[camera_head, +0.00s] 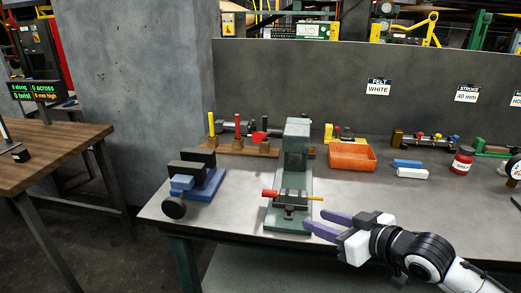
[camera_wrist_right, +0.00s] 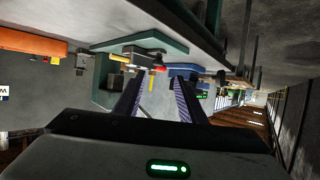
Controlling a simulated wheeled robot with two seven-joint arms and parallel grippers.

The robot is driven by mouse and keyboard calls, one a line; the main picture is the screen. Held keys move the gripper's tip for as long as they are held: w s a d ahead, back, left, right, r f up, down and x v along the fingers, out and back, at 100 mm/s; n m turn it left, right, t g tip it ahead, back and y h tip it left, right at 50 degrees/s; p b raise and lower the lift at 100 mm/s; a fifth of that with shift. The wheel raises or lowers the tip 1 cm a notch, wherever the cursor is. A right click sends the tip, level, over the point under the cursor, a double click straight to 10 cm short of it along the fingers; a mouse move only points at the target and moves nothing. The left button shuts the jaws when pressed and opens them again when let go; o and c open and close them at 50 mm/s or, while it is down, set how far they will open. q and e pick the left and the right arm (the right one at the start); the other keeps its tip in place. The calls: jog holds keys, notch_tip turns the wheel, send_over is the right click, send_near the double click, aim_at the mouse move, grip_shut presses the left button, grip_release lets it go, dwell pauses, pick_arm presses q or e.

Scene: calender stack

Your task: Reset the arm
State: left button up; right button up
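My right gripper (camera_head: 326,227) reaches in from the lower right of the head view, with purple fingers pointing left. Its fingers are apart with nothing between them, and they also show open in the right wrist view (camera_wrist_right: 156,100). It is just right of the green press-like stand (camera_head: 297,160), in front of the bench's back part. A small vise on the stand holds a red-handled piece (camera_head: 270,193) and a yellow rod (camera_head: 315,197). I cannot tell whether a fingertip touches the stand. My left gripper is not in view.
A blue-based vise (camera_head: 205,185) stands left on the grey bench. A wooden table (camera_head: 45,160) is at far left, across a gap.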

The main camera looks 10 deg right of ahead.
jog(key=s+a+f+m+g+h, duration=0.1)
jog(key=s+a+f, duration=0.1)
jog(key=s+f, duration=0.5)
jog(key=s+a+f+m, duration=0.1)
jog(key=s+a+f, duration=0.15)
jog(key=f, duration=0.75)
jog(key=s+f+g+h, duration=0.1)
jog(key=s+f, duration=0.5)
jog(key=s, duration=0.2)
jog(key=s+a+f+m+g+h, duration=0.1)
jog(key=s+f, duration=0.5)
jog(key=s, duration=0.3)
jog(key=shift+a+f+g, duration=0.25)
jog(key=shift+g, duration=0.05)
